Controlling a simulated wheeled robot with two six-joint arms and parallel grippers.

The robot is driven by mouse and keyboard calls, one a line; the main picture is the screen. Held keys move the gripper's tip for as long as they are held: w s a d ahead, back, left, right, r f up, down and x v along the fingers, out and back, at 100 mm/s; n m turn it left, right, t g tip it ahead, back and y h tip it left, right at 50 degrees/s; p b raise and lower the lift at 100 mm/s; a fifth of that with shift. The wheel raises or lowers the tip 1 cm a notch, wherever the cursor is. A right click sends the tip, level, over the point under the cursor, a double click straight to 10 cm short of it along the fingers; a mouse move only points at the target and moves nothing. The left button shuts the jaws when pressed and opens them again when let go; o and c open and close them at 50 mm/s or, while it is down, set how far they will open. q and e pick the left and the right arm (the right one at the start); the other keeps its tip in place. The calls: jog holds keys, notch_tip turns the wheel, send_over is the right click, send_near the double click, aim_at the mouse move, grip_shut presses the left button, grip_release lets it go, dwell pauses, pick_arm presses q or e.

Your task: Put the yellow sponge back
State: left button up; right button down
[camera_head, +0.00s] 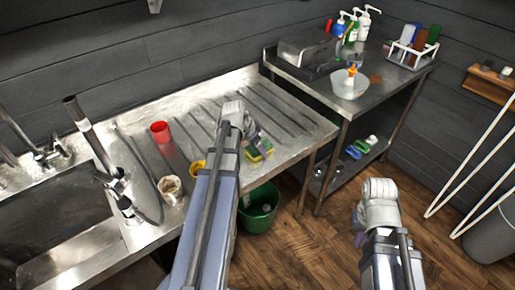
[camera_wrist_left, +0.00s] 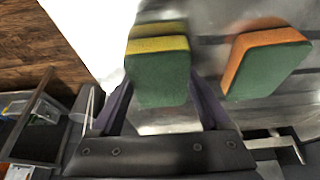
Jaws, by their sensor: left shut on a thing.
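The yellow sponge (camera_wrist_left: 158,72), yellow on one face and green on the other, is between the purple fingers of my left gripper (camera_wrist_left: 165,108) in the left wrist view. The gripper is shut on it. An orange and green sponge (camera_wrist_left: 266,60) lies to its right, apart from it. In the head view my left gripper (camera_head: 249,132) is over the right part of the steel drainboard (camera_head: 285,115), with a yellow and green sponge (camera_head: 260,150) at the drainboard's front edge. My right gripper (camera_head: 364,215) hangs over the floor; its jaw opening cannot be made out.
A red cup (camera_head: 160,131), a pale cup (camera_head: 171,187) and a sink (camera_head: 60,230) are to the left. A green bucket (camera_head: 258,215) stands below the drainboard. A steel side table (camera_head: 350,108) at the back right holds a bowl (camera_head: 348,88), bottles and a white rack (camera_head: 402,58).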

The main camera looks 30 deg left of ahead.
pick_arm(q)
jog(key=o, duration=1)
jog(key=shift+f, duration=0.1)
jog(key=shift+o, duration=0.2)
jog(key=shift+s+r+p, duration=0.15)
jog(key=shift+r+p, duration=0.55)
jog(key=shift+p, duration=0.05)
jog(key=p+v, duration=1)
jog(key=v, duration=0.1)
